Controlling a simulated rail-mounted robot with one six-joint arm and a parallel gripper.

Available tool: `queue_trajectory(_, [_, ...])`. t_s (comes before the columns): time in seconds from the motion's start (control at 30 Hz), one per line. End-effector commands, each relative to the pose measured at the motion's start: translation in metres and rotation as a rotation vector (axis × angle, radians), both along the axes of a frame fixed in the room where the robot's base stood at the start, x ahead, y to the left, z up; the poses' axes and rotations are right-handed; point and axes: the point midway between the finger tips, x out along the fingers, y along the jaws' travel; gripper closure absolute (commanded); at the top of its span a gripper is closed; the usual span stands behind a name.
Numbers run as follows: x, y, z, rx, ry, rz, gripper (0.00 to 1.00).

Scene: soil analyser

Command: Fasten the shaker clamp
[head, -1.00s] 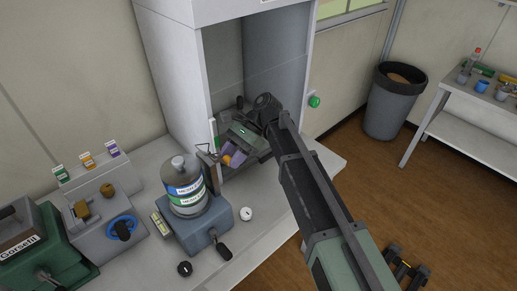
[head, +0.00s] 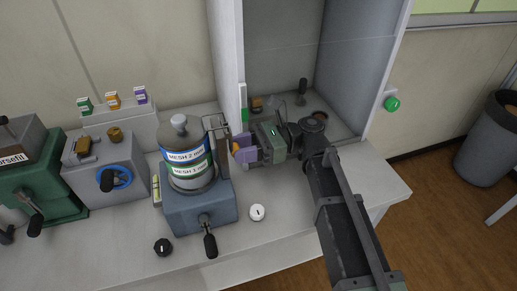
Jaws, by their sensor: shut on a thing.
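The shaker (head: 198,212) is a blue-grey box with a black-handled lever at its front. A sieve stack (head: 187,165) with white, blue and green mesh bands and a grey lid stands upright on it. The shaker clamp (head: 217,126), a thin metal frame, stands at the stack's right side and is not across the lid. My gripper (head: 242,150), with purple fingers, is just right of the clamp.
A fume cupboard (head: 285,65) stands behind my gripper, its left wall close by. A white dial (head: 257,212) and a black knob (head: 163,247) are on the bench front. A grey machine with a blue wheel (head: 115,177) stands left. The bench's front right is clear.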

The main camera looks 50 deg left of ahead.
Motion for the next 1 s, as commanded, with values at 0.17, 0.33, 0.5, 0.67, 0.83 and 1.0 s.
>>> queue_trajectory(0.17, [-0.004, 0.002, 0.0, 0.004, 0.011, 0.004, 1.0])
queue_trajectory(0.33, [-0.004, 0.002, 0.0, 0.004, 0.01, 0.004, 1.0])
queue_trajectory(0.5, [-0.004, 0.002, 0.0, 0.004, 0.01, 0.005, 0.53])
queue_trajectory(0.67, [-0.004, 0.002, 0.0, 0.004, 0.009, 0.005, 0.38])
queue_trajectory(0.83, [-0.004, 0.002, 0.0, 0.004, 0.009, 0.004, 0.38])
queue_trajectory(1.0, [0.011, -0.004, 0.0, 0.004, 0.009, 0.003, 0.38])
